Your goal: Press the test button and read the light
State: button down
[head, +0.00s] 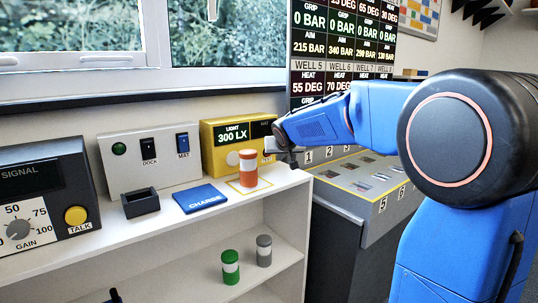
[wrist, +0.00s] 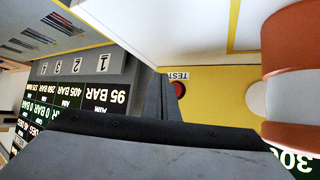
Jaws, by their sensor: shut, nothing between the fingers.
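The yellow light meter box (head: 222,160) stands on the white shelf, with a lit display (head: 232,134) reading "LIGHT 300 LX". A darker small panel (head: 261,129) sits beside that display; its text is too faint to read. In the wrist view, the red test button (wrist: 179,89) sits under a "TEST" label on the yellow face, partly covered by my finger. My gripper (head: 288,156) is shut and empty at the right end of the box. Its dark fingers (wrist: 160,100) show right beside the button; I cannot tell whether they touch it.
An orange-and-white cylinder (head: 248,168) stands in front of the box, near a white round knob (wrist: 257,98). A blue CHARGE pad (head: 200,198), a dark open holder (head: 140,203) and a switch panel (head: 150,160) are further left. A numbered grey console (head: 350,203) stands at right.

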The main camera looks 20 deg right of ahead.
jog(key=shift+s+d, duration=0.2)
jog(key=shift+s, duration=0.35)
jog(key=shift+s+d, duration=0.15)
jog(key=shift+s, duration=0.35)
jog(key=s+a+f+g, duration=0.2)
jog(key=s+f, duration=0.3)
jog(key=s, duration=1)
jog(key=s+a+f+n+g+y, duration=0.1)
jog(key=s+f, duration=0.5)
jog(key=s, duration=1)
jog(key=s+a+f+n+g+y, duration=0.1)
jog(key=s+a+f, duration=0.3)
jog(key=s, duration=1.1)
jog(key=shift+s+a+f+g, duration=0.15)
jog(key=shift+s+f+g, duration=0.2)
jog(key=shift+f+g, duration=0.5)
jog(key=shift+r, duration=0.1)
